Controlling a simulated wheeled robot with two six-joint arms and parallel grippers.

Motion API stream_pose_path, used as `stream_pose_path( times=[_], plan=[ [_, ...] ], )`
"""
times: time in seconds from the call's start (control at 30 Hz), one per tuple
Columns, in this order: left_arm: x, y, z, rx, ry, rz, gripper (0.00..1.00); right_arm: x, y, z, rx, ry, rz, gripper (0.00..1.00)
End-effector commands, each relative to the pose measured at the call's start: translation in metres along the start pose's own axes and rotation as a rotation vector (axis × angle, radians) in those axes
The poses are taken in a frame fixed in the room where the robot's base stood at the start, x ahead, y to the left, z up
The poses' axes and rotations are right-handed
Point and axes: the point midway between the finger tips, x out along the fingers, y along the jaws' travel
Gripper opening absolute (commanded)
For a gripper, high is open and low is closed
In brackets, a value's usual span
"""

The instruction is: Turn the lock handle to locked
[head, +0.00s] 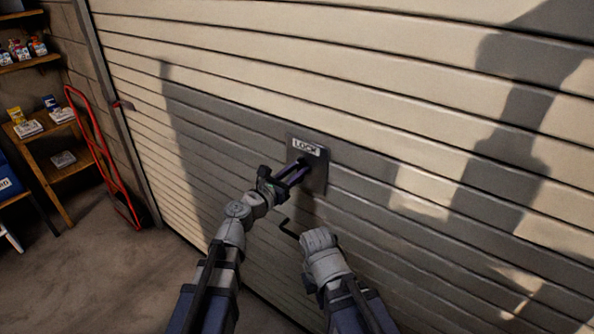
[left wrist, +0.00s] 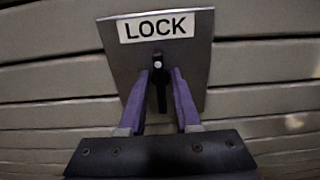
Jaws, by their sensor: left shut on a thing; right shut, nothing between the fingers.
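The lock plate (head: 320,181) is a grey metal square with a white LOCK label (head: 306,148), fixed to the roller door. In the left wrist view the black lock handle (left wrist: 161,92) hangs from a round pivot below the label and points roughly straight down the plate. My left gripper (head: 299,170) is at the plate, its purple fingers on both sides of the handle and shut on it. The fingers partly hide the handle in the head view. My right gripper (head: 286,228) is shut and empty, below and left of the plate, apart from it.
The ribbed roller door (head: 420,120) fills most of the view, with shadows on it. A red hand truck (head: 103,160) stands at the left by the door's edge. A wooden shelf (head: 60,160) with small items is farther left. The concrete floor (head: 110,270) is clear.

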Motion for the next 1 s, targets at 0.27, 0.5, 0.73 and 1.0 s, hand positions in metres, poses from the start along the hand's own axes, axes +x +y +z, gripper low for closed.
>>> stream_pose_path(
  times=[0.27, 0.5, 0.73, 1.0],
  plan=[
    [-0.0002, 0.0, 0.0, 0.0, 0.0, 0.0, 0.0, 0.0, 0.0, 0.0, 0.0, 0.0, 0.0, 0.0],
    [-0.0003, -0.0004, 0.0, 0.037, 0.0, 0.0, 0.0, 0.0001, 0.0, 0.0, 0.0, 0.0, 0.0, 0.0],
    [-0.0003, -0.0017, -0.0002, 0.178, 0.0, 0.0, 0.0, 0.0003, 0.0, 0.0, 0.0, 0.0, 0.0, 0.0],
    [-0.0004, -0.0038, -0.001, 0.429, 0.0, 0.0, 0.0, 0.0011, -0.0001, -0.0001, 0.0, 0.0, 0.0, 0.0]
  ],
)
